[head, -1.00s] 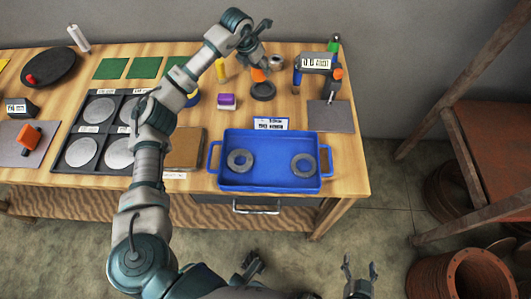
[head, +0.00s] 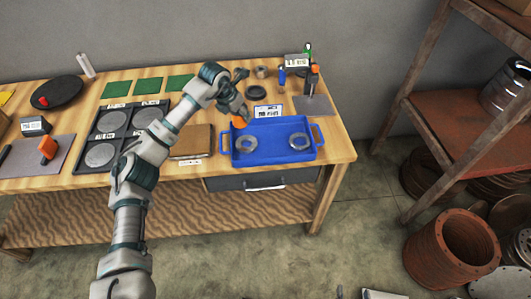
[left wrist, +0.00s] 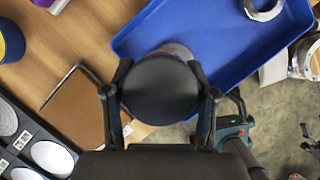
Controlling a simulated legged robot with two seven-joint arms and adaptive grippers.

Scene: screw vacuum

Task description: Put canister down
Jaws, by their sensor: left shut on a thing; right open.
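My left gripper (head: 240,112) is shut on the canister (head: 239,121), which shows as a small orange piece over the back left corner of the blue tray (head: 272,158). In the left wrist view, the canister's dark round end (left wrist: 160,87) sits between the two fingers, with the blue tray (left wrist: 222,55) beyond it. The canister appears to be held above the tray; contact is hidden. My right gripper (head: 340,292) barely shows at the bottom edge of the head view, open and away from the table.
A brown board (head: 192,142) and black rack (head: 118,137) are left. A rusty shelf (head: 470,130) stands right.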

